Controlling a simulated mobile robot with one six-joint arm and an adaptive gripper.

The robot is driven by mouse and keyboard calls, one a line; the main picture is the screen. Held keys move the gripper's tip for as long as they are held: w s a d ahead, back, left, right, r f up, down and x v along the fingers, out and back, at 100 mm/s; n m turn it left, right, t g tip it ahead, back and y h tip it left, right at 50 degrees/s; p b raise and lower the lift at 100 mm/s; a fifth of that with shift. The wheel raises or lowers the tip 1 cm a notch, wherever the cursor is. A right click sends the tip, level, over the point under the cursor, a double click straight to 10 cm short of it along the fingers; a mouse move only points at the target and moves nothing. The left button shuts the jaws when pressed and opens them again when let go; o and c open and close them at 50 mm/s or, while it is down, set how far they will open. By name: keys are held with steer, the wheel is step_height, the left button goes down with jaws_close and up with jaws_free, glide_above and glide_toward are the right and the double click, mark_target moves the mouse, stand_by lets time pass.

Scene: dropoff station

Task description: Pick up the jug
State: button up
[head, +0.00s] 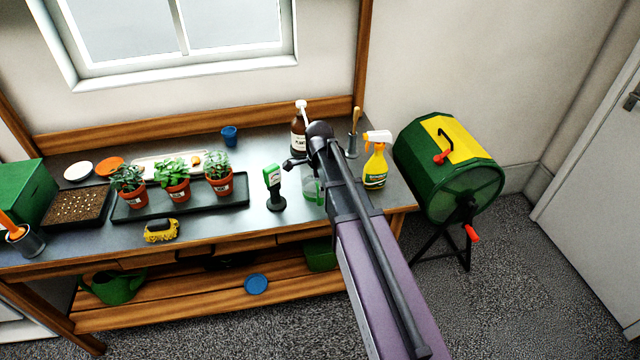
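A clear, greenish vessel (313,190) that looks like the jug stands on the metal bench top, right of the middle. My arm covers its right side, so its full shape and its handle cannot be made out. My gripper (300,160) is at the far end of my dark arm, over the bench and above and behind the vessel in the picture. It shows small and dark, seen from behind, and its fingers are mostly hidden. I cannot tell whether they touch anything.
A spray bottle (375,165) stands to the right, a brown bottle (299,135) behind. A green tumbler (450,170) stands beyond the bench's right end.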

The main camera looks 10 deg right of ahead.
jaws_close()
steer(key=shift+r+p, duration=0.45)
stand_by(0.3)
steer(key=shift+r+p, duration=1.5)
steer(key=s+d+r+p, duration=0.1)
steer(key=s+d, duration=0.1)
steer(key=s, duration=1.3)
steer(key=shift+s+d, duration=0.2)
steer(key=shift+s, duration=0.2)
